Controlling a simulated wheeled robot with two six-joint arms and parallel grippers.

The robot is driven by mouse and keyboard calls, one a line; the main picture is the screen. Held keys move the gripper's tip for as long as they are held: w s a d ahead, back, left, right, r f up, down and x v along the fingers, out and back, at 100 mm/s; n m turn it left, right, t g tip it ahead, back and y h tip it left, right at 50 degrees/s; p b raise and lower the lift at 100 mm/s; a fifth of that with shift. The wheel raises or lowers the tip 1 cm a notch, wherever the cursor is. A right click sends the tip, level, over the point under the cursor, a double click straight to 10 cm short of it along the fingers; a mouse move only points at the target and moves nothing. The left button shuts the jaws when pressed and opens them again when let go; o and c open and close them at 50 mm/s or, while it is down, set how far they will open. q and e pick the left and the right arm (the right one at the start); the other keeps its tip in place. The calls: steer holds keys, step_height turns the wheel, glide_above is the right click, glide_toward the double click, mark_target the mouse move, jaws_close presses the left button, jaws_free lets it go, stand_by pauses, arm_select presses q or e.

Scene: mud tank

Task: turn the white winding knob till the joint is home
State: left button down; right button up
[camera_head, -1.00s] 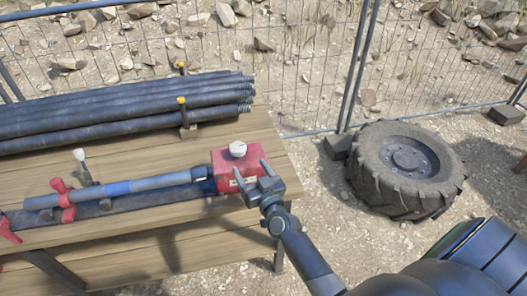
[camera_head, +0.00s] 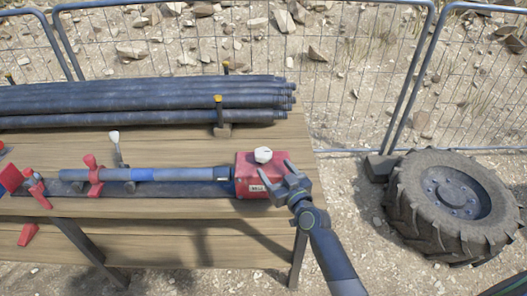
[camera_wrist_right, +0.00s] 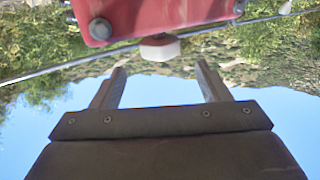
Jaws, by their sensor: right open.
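The white winding knob (camera_head: 263,155) sits on top of a red box (camera_head: 248,185) at the right end of the bench. It shows in the right wrist view (camera_wrist_right: 160,48) too, on the red box (camera_wrist_right: 155,15), in a picture that looks upside down. My right gripper (camera_head: 278,173) is open and empty at the box's near right side. Its fingers point toward the knob, which is beyond the fingertips, roughly centred between them (camera_wrist_right: 160,78). A grey and blue rod (camera_head: 160,175) runs left from the box. The joint's inside is hidden. My left gripper is out of view.
Red clamp (camera_head: 94,168) and white-topped lever (camera_head: 114,148) stand along the rod. Dark pipes (camera_head: 140,97) lie at the back of the wooden bench (camera_head: 160,212), by a yellow-topped post (camera_head: 218,110). A big tyre (camera_head: 455,205) lies right; a wire fence (camera_head: 350,70) stands behind.

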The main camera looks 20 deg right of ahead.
mark_target(267, 159)
steer(key=w, duration=0.3)
steer(key=w+a, duration=0.1)
steer(key=w, duration=0.4)
steer(key=shift+w+a+b, duration=0.2)
steer(key=shift+w+b, duration=0.1)
